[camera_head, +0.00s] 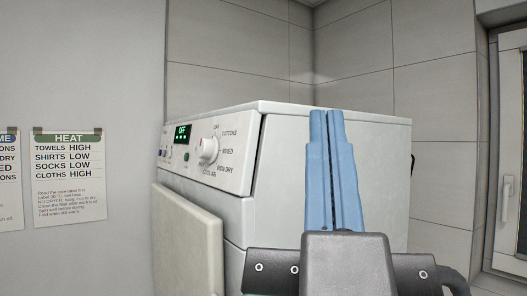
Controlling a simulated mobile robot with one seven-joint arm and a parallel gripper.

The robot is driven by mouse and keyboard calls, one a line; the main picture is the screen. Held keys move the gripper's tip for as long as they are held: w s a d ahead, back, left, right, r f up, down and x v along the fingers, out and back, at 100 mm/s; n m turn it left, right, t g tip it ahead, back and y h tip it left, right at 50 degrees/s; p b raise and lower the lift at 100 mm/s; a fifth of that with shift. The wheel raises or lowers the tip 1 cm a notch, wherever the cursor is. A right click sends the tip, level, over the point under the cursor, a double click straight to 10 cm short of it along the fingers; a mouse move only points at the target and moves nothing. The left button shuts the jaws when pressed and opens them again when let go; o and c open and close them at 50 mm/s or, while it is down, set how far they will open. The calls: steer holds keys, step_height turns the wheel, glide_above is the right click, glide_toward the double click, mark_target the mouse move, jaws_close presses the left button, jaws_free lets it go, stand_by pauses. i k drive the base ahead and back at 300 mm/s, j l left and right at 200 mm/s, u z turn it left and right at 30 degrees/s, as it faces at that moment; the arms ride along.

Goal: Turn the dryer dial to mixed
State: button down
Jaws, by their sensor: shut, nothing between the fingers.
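The dryer (280,180) is a white machine left of centre, its control panel facing left and toward me. Its white round dial (208,150) sits on the panel among the printed words COTTONS, MIXED, IRON DRY and COOL AIR, with OFF at the top. A small red mark shows on the dial's left side; the exact pointer direction is too small to tell. A dark display (183,133) left of the dial reads OFF in green. My gripper (327,112) has blue fingers, shut and empty, pointing up in front of the dryer's side, right of the dial and apart from it.
A HEAT notice (69,176) is taped to the grey wall at left, with another notice (9,180) beside it. A pale panel (188,240) stands out at the dryer's lower front. Tiled walls (435,100) lie behind, and a window (508,165) is at far right.

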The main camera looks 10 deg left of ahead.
mark_target(208, 149)
steer(key=i+j+u, duration=0.2)
steer(key=u, duration=0.25)
steer(key=i+j+u, duration=0.15)
steer(key=u, duration=0.3)
steer(key=i+j+u, duration=0.1)
steer(key=i+u, duration=0.15)
steer(key=u, duration=0.2)
